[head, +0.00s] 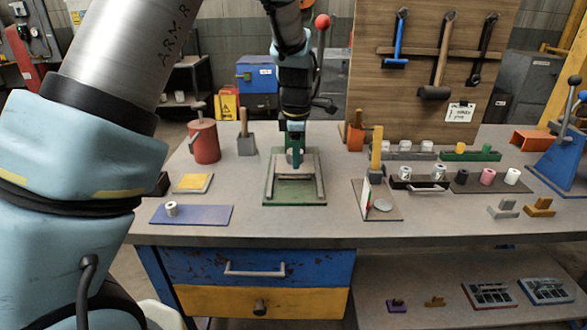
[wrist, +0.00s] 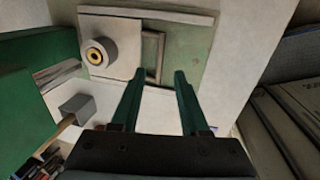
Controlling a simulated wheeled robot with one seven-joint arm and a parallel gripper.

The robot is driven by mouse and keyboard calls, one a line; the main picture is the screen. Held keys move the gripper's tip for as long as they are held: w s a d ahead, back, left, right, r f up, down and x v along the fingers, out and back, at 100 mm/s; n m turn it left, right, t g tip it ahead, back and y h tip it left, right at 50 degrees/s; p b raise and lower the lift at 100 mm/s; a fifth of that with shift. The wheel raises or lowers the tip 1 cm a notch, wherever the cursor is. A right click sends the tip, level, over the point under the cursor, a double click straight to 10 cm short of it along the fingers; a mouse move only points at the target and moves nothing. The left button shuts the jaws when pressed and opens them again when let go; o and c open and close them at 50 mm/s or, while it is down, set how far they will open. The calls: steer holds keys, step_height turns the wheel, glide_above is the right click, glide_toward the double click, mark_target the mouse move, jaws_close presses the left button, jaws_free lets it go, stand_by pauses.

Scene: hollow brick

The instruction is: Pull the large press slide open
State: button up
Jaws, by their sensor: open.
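The large press has a green base (head: 294,198) with pale metal rails, at the middle of the bench in the head view. A lever with a red ball (head: 322,21) rises behind my arm and seems to belong to it. My gripper (head: 295,163) points down over the base, open and empty. In the wrist view, a pale plate (wrist: 112,28) with a round grey, yellow-ringed part (wrist: 97,52) lies on a green surface (wrist: 195,45), ahead of my open fingers (wrist: 157,76). I cannot tell which part is the slide handle. My arm hides much of the press.
A red canister (head: 204,143) and a grey block with an upright handle (head: 246,145) stand left of the press. A blue mat (head: 205,215) lies front left. A small upright mirror-like stand (head: 378,204) is close on the right. The bench front between them is clear.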

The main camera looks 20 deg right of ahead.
mark_target(296, 179)
steer(key=f, duration=0.4)
steer(key=w+f+p, duration=0.1)
steer(key=f, duration=0.1)
steer(key=shift+d, duration=0.25)
jaws_close()
stand_by(1.2)
